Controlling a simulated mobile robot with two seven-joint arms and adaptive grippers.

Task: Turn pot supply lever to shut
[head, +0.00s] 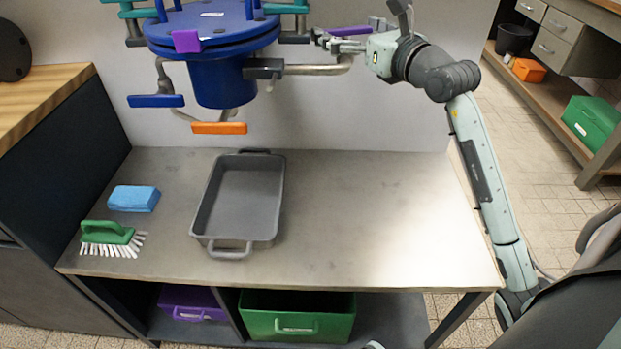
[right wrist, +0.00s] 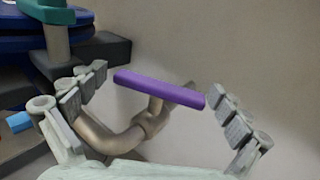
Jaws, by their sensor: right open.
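A blue pot (head: 222,78) with a flanged lid hangs at the back, with pipes on its sides. A purple lever (head: 348,31) sits on the bent pipe at its right; it also shows in the right wrist view (right wrist: 160,88). A blue lever (head: 155,101) and an orange lever (head: 219,128) sit on lower pipes. No readable label shows which is the pot supply lever. My right gripper (head: 326,41) is open, its fingers on either side of the purple lever in the right wrist view, with gaps visible. My left gripper is not in view.
A grey tray (head: 205,215), a blue sponge (head: 134,198) and a green brush (head: 108,234) lie on the metal bench (head: 370,220). The bench's right half is clear. A wall (head: 370,105) stands close behind the pipes.

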